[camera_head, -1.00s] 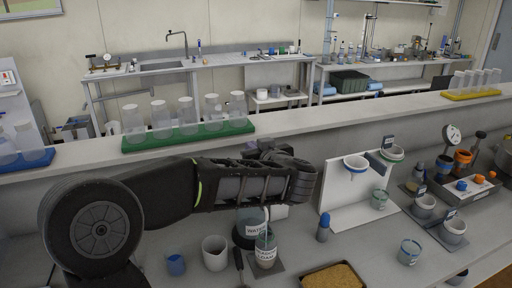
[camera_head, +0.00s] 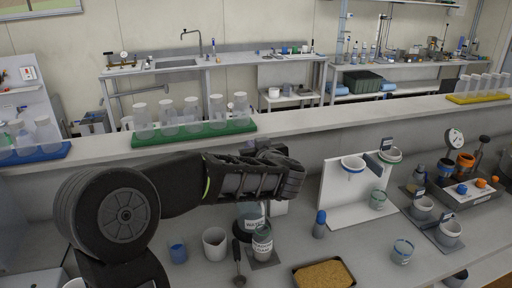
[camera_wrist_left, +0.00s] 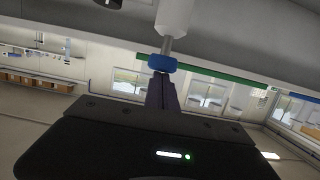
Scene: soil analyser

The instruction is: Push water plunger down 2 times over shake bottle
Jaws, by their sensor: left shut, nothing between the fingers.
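The water bottle (camera_head: 252,218), labelled WATER, stands on the near bench with its top hidden behind my left gripper (camera_head: 285,172) in the head view. The shake bottle (camera_head: 262,244), a labelled clear bottle, stands just in front of it on a dark square plate. In the left wrist view the plunger shows as a blue knob (camera_wrist_left: 162,63) on a grey rod, with a white body beyond. My left gripper's fingers (camera_wrist_left: 164,94) are shut and empty, with their tips at the blue knob; firm contact cannot be told. My right gripper is out of view.
A soil tray (camera_head: 324,275) is in front, a blue-capped bottle (camera_head: 320,224) and white funnel stand (camera_head: 340,205) to the right.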

